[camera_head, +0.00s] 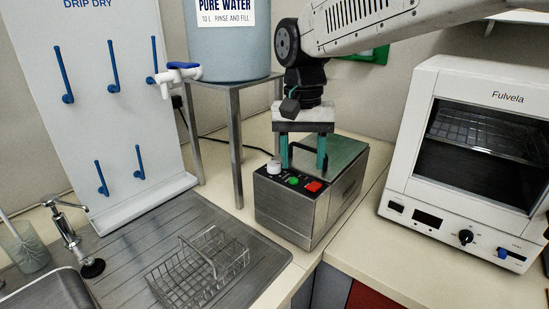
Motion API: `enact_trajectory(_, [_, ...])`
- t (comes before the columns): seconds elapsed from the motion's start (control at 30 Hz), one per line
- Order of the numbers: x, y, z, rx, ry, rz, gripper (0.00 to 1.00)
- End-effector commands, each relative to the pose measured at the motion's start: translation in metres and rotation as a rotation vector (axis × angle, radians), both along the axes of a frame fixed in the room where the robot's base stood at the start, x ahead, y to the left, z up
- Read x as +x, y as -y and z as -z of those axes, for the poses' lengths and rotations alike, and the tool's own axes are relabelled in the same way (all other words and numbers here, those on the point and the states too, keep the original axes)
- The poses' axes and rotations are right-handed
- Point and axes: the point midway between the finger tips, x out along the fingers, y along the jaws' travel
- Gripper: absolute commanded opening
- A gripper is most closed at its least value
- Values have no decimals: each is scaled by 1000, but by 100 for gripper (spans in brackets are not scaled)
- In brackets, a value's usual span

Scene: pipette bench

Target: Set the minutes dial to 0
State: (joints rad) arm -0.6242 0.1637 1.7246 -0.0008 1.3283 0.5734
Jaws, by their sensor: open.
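A metal box (282,210) with a green lid (340,150) stands on the counter in the middle. Its sloping front panel carries a pale round dial (274,167), a green button (293,180) and a red switch (313,187). The dial is probably the minutes dial, but its markings and pointer are too small to read. My gripper (303,153) points down over the box, its two teal fingers apart. The left finger is just behind and to the right of the dial in the picture. I cannot tell whether it touches the box. A black lid handle (308,157) shows between the fingers.
A white oven (398,185) with a black knob (466,237) and a blue control (502,253) stands at right. A blue water tank (230,50) on a metal stand (235,135) is at left behind the box. A wire basket (197,272) sits on the drainer in front.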

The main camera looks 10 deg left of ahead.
Motion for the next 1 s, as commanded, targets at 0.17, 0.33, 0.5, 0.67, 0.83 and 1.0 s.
enact_trajectory(0.17, [37,-63,-17,17,44,201,51])
enact_trajectory(0.33, [45,-67,-41,35,71,374,51])
enact_trajectory(0.5, [44,-65,-32,30,68,424,51])
enact_trajectory(0.67, [44,-64,-8,28,66,423,51])
enact_trajectory(0.83, [44,-64,19,29,67,422,51])
enact_trajectory(1.0, [44,-65,35,30,68,421,51])
